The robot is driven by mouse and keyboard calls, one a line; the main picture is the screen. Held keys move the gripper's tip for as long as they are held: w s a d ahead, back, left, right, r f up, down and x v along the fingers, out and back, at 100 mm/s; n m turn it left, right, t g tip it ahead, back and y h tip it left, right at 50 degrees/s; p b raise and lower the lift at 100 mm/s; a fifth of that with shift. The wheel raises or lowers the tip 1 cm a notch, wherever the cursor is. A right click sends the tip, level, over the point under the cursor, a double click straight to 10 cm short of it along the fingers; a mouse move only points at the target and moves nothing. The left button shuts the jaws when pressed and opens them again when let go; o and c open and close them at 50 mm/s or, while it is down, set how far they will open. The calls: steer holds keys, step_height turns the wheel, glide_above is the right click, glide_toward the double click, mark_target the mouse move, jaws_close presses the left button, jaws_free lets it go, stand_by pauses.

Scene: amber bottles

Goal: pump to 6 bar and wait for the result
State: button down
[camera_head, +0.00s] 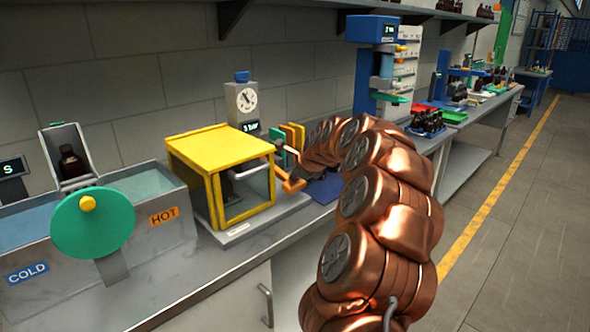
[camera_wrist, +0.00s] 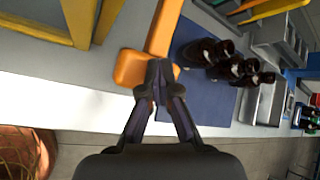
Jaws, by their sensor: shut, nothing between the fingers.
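A yellow-framed box (camera_head: 228,178) with a clear front stands on the bench. Behind it is a grey unit with a round dial gauge (camera_head: 246,99) and a small dark display (camera_head: 250,127), which seems to show a 3; its text is too small to read surely. An orange lever (camera_head: 292,183) sticks out at the box's right side. In the wrist view, the lever's thick orange end (camera_wrist: 130,69) lies at my gripper (camera_wrist: 160,68). The fingers are shut with nothing between them, overlapping the lever's end; I cannot tell if they touch it. In the head view my arm hides the gripper mostly.
At left are a hot-and-cold basin (camera_head: 160,228) and a green disc (camera_head: 92,222). A blue device (camera_head: 370,30) stands farther back. The floor (camera_head: 530,210) at right is clear.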

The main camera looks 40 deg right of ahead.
stand_by(0.6)
steer(key=shift+r+p, duration=1.25)
steer(key=shift+r, duration=1.85)
step_height(320, 180, up, 5)
steer(key=shift+p, duration=1.15)
